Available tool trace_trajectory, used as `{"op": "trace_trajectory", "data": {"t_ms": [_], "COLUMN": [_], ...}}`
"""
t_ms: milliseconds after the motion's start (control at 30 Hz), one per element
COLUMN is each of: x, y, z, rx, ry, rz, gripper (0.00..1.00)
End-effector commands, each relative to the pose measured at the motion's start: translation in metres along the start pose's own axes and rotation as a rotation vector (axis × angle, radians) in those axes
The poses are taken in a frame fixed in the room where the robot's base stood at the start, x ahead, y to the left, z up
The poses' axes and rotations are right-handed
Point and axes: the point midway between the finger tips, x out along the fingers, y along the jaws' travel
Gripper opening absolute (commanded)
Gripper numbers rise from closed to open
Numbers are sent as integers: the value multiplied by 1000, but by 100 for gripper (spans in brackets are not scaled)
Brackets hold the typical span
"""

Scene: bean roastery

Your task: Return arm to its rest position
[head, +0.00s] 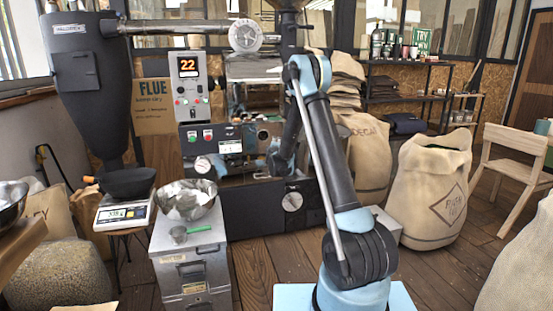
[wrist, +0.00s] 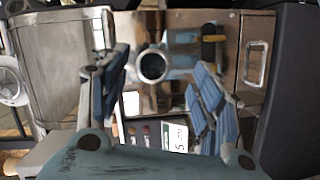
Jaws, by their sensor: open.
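My arm rises from its blue base in the lower middle of the head view, bends at a high elbow and reaches down towards the roaster front. My gripper (head: 278,160) is small there and partly lost against the dark machine. In the wrist view my gripper (wrist: 158,88) is open, its two blue ribbed fingers spread apart with nothing held between them. The roaster (head: 255,140) fills the background of the wrist view. A round metal port (wrist: 153,66) on it shows between the fingers; I cannot tell how far off it is.
A metal cabinet (head: 190,268) with a steel bowl (head: 187,199) and a green-handled scoop (head: 192,231) stands left of my arm. A scale (head: 124,212) carries a black pan (head: 127,181). Burlap sacks (head: 430,190) and a wooden chair (head: 515,168) stand right. Some floor is clear.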

Motion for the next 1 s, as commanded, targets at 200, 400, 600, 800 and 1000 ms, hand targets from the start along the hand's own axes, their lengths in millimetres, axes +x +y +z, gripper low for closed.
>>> {"op": "trace_trajectory", "data": {"t_ms": [200,400,600,800,1000], "x": [-35,-73,-118,-169,-225], "y": [50,84,109,125,131], "z": [38,73,106,136,163], "rx": [106,200,294,387,478], "ry": [-112,-213,-311,-407,-500], "rz": [-36,-73,-117,-165,-220], "gripper": [60,60,60,60,60]}}
